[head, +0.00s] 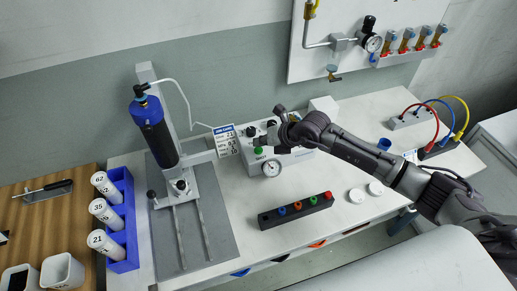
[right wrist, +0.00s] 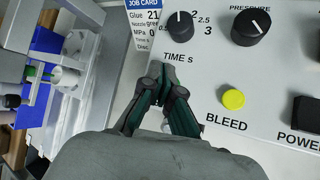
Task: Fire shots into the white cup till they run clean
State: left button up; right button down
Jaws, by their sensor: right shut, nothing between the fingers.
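The white box-shaped dispenser (head: 290,160) stands mid-bench with a gauge on its front. My right gripper (head: 270,138) is shut and empty at its panel; in the right wrist view its fingertips (right wrist: 164,82) are below the TIME knob (right wrist: 180,25), left of the yellow BLEED button (right wrist: 233,99). Contact cannot be told. The blue syringe barrel (head: 154,130) hangs on the gantry stand (head: 205,165) at left. Two white open containers (head: 62,270) are at bottom left; I cannot tell which thing is the white cup. My left gripper is not in view.
The job card (head: 225,140) stands left of the dispenser. A blue rack (head: 122,215) holds numbered tubes. Coloured cables (head: 437,118) are at right.

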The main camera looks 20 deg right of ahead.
aim_at(260, 150)
jog(key=shift+f, duration=0.1)
jog(key=shift+f+b, duration=0.3)
jog(key=shift+f, duration=0.05)
jog(key=shift+f+b, duration=0.35)
jog(key=shift+f, duration=0.15)
dwell(0.8)
dwell(0.3)
jog(key=shift+r+p, duration=0.8)
jog(key=shift+r, duration=0.1)
jog(key=shift+r, duration=0.1)
notch_tip(260, 150, up, 5)
jog(key=p, duration=0.4)
dwell(4.3)
